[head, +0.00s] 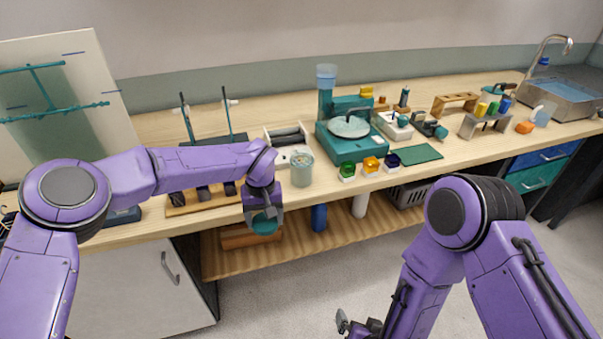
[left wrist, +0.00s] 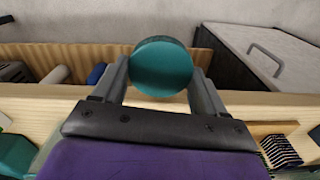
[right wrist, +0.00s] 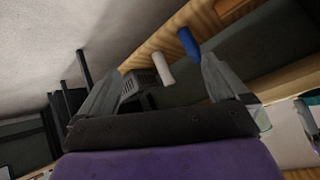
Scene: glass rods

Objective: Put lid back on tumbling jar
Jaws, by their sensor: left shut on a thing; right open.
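My left gripper (head: 264,212) is shut on a round teal lid (head: 265,224). The lid also shows between the two fingers in the left wrist view (left wrist: 161,67). It is held in front of the bench's front edge, above the lower shelf. The tumbling jar (head: 301,168) looks like the pale, see-through cup standing upright near the bench's front edge, right of the left gripper; its top appears uncovered. My right gripper (head: 358,326) is low, in front of the bench and far from the jar. Its fingers are apart and empty in the right wrist view (right wrist: 160,85).
A roller frame (head: 287,137) stands just behind the jar. A wooden rack (head: 200,198) is at left. The lower shelf (head: 290,255) holds a blue cylinder (head: 319,218) and a white one (head: 360,205).

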